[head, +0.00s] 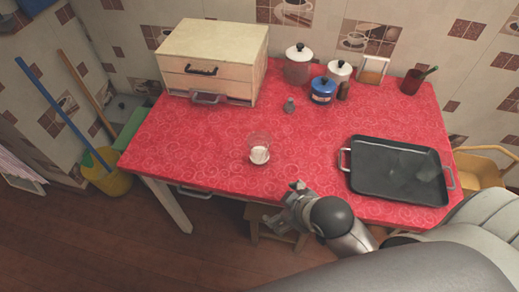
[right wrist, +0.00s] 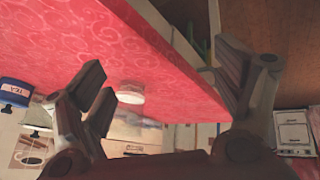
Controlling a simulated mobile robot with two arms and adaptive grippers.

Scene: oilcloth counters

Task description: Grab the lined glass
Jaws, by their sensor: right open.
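The lined glass (head: 259,149) is a clear tumbler with a whitish lower part. It stands upright on the red oilcloth table (head: 210,150), left of the tray and back from the front edge. My right gripper (head: 283,204) is at the table's front edge, in front of the glass and a little right of it, apart from it. Its fingers are open and empty. In the right wrist view, which is rolled over, the glass (right wrist: 130,97) shows beyond the spread fingers (right wrist: 163,85). My left gripper is not in view.
A black tray (head: 397,172) lies at the right. A small grey item (head: 289,105), a blue tin (head: 322,90) and white-lidded jars (head: 298,64) stand behind the glass. A drawer box (head: 213,60) is at the back left. The cloth around the glass is clear.

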